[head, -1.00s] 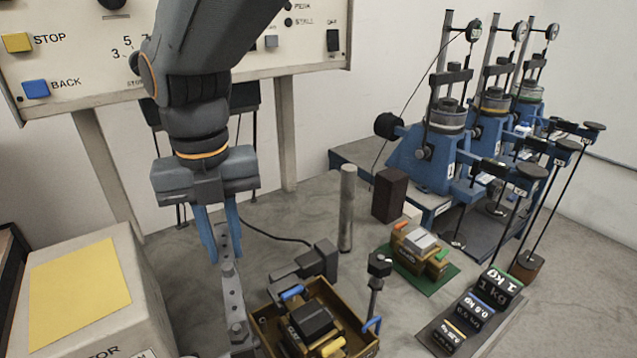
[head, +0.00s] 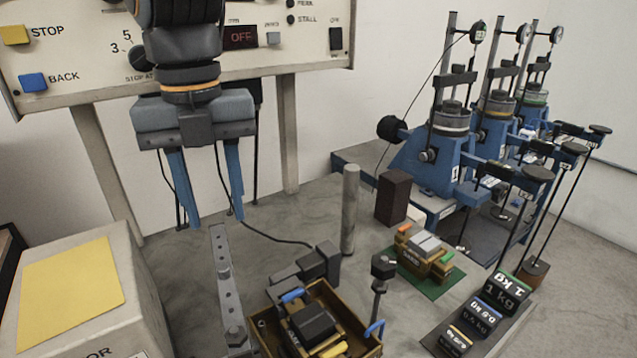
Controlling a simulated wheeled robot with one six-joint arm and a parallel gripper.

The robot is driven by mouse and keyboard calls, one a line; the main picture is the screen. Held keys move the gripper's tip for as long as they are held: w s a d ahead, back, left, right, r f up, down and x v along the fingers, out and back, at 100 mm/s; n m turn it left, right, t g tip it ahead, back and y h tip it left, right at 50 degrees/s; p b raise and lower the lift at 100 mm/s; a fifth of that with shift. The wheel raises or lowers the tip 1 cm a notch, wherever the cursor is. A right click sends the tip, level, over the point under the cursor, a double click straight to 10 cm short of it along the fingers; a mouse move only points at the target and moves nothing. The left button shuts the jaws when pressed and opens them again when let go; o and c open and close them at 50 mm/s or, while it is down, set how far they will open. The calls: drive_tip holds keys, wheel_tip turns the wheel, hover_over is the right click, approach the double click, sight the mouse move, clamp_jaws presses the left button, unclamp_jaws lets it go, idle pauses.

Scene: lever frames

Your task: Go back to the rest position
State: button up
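My gripper (head: 210,222) hangs at the upper left of the head view, in front of the control panel (head: 300,62). Its two blue fingers point down and stand wide apart, with nothing between them. It is above and behind the grey metal bar with bolts (head: 228,285), apart from it. The upper part of my arm runs out of the top of the picture.
A box with a yellow pad (head: 70,285) stands at the left. A wooden tray (head: 368,345), a grey post (head: 349,210) and a green mat (head: 440,282) are at the centre. Blue lever frames (head: 425,160) and black weights (head: 503,290) stand right.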

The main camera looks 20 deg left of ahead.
drive_tip(key=shift+r, duration=0.45)
